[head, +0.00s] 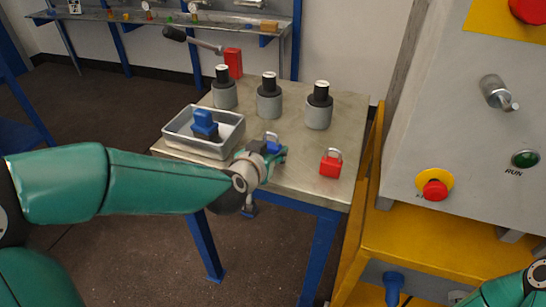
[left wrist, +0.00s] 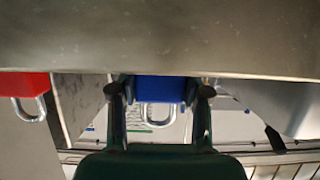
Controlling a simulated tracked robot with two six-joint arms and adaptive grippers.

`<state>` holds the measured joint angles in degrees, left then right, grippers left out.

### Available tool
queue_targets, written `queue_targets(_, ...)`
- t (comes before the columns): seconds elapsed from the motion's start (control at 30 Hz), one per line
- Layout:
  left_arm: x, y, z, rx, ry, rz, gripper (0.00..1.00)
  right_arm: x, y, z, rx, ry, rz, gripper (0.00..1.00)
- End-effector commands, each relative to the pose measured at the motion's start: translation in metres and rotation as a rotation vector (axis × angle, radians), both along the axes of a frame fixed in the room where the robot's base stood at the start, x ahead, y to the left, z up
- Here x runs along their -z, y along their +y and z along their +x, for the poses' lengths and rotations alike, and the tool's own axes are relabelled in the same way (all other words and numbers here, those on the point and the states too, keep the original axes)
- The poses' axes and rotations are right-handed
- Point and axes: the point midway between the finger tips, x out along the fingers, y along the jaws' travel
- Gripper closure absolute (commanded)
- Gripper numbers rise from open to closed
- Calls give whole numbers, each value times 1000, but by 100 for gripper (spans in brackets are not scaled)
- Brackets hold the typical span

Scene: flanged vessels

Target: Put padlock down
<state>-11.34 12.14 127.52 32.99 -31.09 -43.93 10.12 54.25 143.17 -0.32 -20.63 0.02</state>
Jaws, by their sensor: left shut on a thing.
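A blue padlock (head: 273,143) with a silver shackle is held at the front part of the metal-topped table (head: 300,185). My left gripper (head: 272,154) is shut on its blue body. In the left wrist view the blue padlock (left wrist: 160,89) sits between the two fingers (left wrist: 160,92), with its shackle free. That view appears upside down, and the padlock body is against or very close to the table top (left wrist: 160,45); I cannot tell if it touches. A red padlock (head: 331,163) stands on the table to the right, also in the wrist view (left wrist: 24,85).
A metal tray (head: 170,136) with a blue object (head: 205,124) is at the table's left. Three grey cylinders with black tops (head: 269,97) stand behind. A yellow-framed control panel (head: 450,130) borders the right.

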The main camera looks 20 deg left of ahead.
Motion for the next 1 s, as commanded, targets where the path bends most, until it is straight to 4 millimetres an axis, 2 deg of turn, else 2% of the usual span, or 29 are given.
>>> queue_targets(0.33,4,0,0,0,-2,1,91,3,0,0,0,0,0,60)
queue_targets(0.37,3,0,0,1,-1,1,48,2,0,0,0,0,0,60)
queue_targets(0.5,3,0,0,1,-1,1,28,2,0,0,0,0,0,60)
queue_targets(0.87,-1,-1,0,1,-2,0,28,-1,0,0,0,0,0,60)
queue_targets(1.0,-7,0,-12,2,-2,-1,28,-4,0,0,0,0,0,60)
